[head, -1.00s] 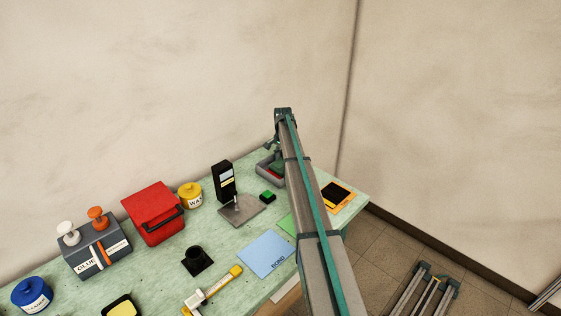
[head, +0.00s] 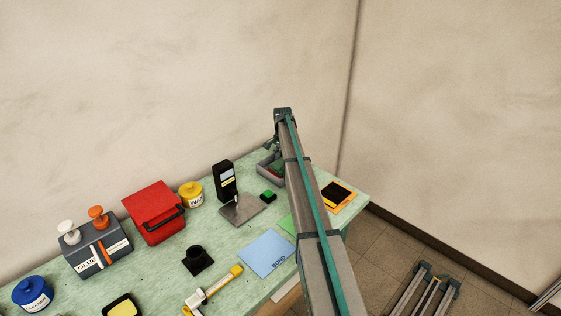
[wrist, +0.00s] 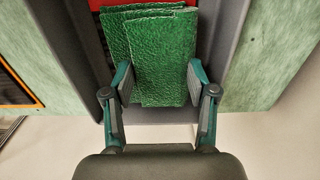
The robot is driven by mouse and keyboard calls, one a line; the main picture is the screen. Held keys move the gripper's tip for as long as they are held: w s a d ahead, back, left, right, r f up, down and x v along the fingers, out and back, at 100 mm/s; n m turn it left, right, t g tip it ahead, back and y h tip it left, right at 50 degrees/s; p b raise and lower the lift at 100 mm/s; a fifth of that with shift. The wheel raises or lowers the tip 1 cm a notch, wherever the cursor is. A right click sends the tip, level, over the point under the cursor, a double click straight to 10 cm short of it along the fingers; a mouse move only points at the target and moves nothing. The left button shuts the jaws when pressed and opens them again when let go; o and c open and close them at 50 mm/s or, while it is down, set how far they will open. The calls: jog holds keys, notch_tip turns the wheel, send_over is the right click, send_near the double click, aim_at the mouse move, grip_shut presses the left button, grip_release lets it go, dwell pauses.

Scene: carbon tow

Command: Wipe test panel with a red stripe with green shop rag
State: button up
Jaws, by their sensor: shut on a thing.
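The green shop rag (wrist: 160,60), folded and textured, is between the fingers of my gripper (wrist: 160,85) in the wrist view. The fingers press on it from both sides. The rag is over a grey open bin (wrist: 226,30), with something red (wrist: 100,4) behind it. How far the rag is above the bin floor is unclear. In the head view the bin (head: 264,170) stands at the back right of the bench, partly behind my arm. My fingers are mostly hidden there.
An orange-edged black panel (head: 337,191) lies right of my arm.

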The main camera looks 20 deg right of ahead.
jog(key=shift+w+d, duration=0.15)
jog(key=shift+d, duration=0.35)
jog(key=shift+s+a+f, duration=0.1)
jog(key=shift+s+a, duration=0.2)
jog(key=shift+a, duration=0.2)
jog(key=shift+s+a, duration=0.25)
jog(key=shift+a, duration=0.8)
jog(key=shift+r, duration=0.2)
jog(key=shift+d+r+p, duration=0.1)
jog(key=shift+r+p, duration=0.75)
jog(key=shift+r, duration=1.55)
jog(key=shift+f+b, duration=0.15)
jog(key=shift+b, duration=0.2)
